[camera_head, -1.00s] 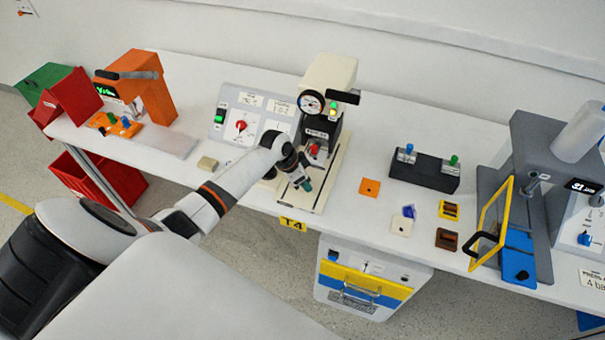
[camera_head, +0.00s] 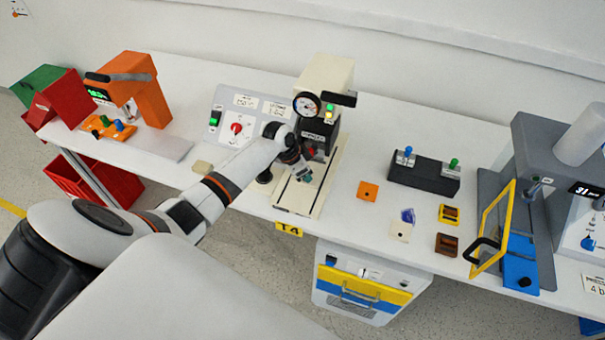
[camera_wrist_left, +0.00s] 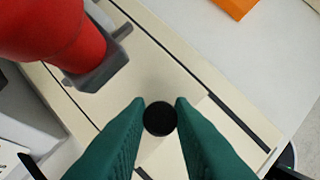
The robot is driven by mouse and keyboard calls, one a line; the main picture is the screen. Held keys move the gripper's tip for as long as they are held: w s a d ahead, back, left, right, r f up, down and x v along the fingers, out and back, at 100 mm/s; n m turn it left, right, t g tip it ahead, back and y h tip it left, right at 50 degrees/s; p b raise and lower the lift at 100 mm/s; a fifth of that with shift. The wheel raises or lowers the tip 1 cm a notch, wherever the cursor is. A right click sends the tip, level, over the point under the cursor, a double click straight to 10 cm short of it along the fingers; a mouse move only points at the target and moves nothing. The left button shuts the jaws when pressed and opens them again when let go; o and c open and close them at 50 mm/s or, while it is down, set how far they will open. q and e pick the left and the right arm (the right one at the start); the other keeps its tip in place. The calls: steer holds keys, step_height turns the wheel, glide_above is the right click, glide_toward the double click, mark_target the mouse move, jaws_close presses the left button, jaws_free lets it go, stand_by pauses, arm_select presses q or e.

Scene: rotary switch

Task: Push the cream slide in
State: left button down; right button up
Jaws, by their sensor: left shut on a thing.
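The cream slide (camera_head: 297,197) lies on the cream base of the cream press (camera_head: 325,75), between two dark grooves. In the left wrist view, the slide's cream surface (camera_wrist_left: 180,80) shows beneath the fingers. My left gripper (camera_head: 305,176) is over the slide, in front of the press head. In the left wrist view, the green fingers of my left gripper (camera_wrist_left: 160,118) are shut on a round black knob (camera_wrist_left: 160,118). My arm and fingers hide part of the slide. My right gripper is not in view.
A red part with a grey tip (camera_wrist_left: 95,70) hangs close to the fingers. The press has a round gauge (camera_head: 308,104). A control panel (camera_head: 238,125) stands to the left. An orange plate (camera_head: 368,190) lies right of the base, with clear table between.

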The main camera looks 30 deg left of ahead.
arm_select(q)
steer(key=shift+w+a+r, duration=0.1)
steer(key=shift+w+r, duration=0.05)
steer(key=shift+r, duration=0.1)
steer(key=c, duration=1.7)
jaws_free()
steer(key=o, duration=0.4)
steer(key=shift+a+f, duration=0.1)
steer(key=shift+f, duration=0.05)
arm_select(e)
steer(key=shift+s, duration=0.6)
arm_select(q)
steer(key=shift+o, duration=0.2)
steer(key=b+v, duration=0.1)
steer(key=v, duration=1.1)
steer(key=shift+b, duration=0.4)
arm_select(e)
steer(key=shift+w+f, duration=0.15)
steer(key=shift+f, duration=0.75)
